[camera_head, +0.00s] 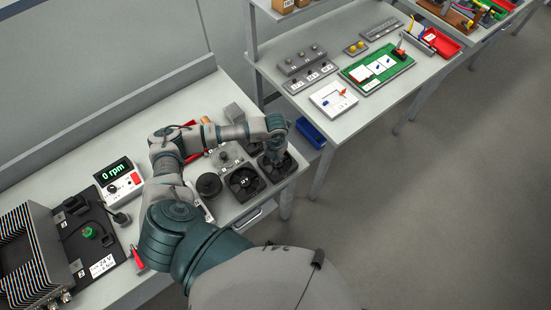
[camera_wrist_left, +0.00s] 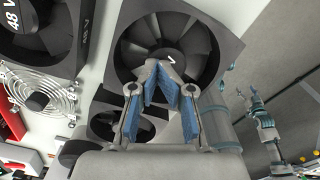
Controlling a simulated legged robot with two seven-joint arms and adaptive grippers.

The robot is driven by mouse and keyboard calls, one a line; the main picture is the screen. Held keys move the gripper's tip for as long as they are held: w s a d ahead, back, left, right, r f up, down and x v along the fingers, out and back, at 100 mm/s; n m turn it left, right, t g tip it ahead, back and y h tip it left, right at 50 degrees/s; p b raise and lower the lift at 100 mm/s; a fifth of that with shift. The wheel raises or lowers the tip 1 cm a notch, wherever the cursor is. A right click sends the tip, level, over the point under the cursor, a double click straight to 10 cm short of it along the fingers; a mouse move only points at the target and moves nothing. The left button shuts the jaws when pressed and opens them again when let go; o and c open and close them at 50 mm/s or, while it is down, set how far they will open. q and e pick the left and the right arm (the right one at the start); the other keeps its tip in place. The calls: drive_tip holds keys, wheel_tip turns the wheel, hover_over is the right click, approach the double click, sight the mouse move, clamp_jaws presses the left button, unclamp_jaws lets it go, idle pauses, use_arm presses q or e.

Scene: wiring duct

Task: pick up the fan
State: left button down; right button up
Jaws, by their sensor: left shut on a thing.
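A black square-framed fan (camera_head: 272,168) lies at the right end of the near bench. My left gripper (camera_head: 276,158) reaches down over it from above and hides part of it. In the left wrist view the fan (camera_wrist_left: 205,28) fills the upper middle, with a hub label ending in "V". The blue-padded fingertips of my left gripper (camera_wrist_left: 163,83) are close together in front of the hub, shut on the fan; the exact contact is hard to see.
Another fan (camera_head: 243,181) lies just left of the held one. A round black part (camera_head: 208,185) stands further left, beyond it a meter (camera_head: 118,181) reading 0 rpm. A second bench (camera_head: 290,100) holds boards and blocks.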

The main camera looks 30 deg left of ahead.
use_arm(q)
drive_tip(key=shift+s+d+r+p, duration=0.1)
drive_tip(key=shift+s+r+p, duration=0.1)
drive_tip(key=shift+r+p, duration=0.25)
drive_tip(key=shift+s+d+r+p, duration=0.15)
drive_tip(key=shift+r+p, duration=0.15)
drive_tip(key=shift+r, duration=0.25)
drive_tip(key=s+d+r+p, duration=0.1)
drive_tip(key=s+d+p, duration=0.2)
drive_tip(key=s+d, duration=0.5)
drive_tip(key=s, duration=0.4)
drive_tip(key=shift+s+d+r, duration=0.15)
drive_tip(key=shift+r, duration=0.05)
use_arm(e)
drive_tip(key=r, duration=0.5)
drive_tip(key=shift+w+d+r, duration=0.15)
drive_tip(key=shift+d+r, duration=0.05)
drive_tip(key=shift+r, duration=0.05)
use_arm(q)
drive_tip(key=c, duration=1.7)
unclamp_jaws()
drive_tip(key=o, duration=1.2)
drive_tip(key=shift+o, duration=0.6)
use_arm(e)
drive_tip(key=shift+d, duration=0.2)
drive_tip(key=shift+d, duration=0.15)
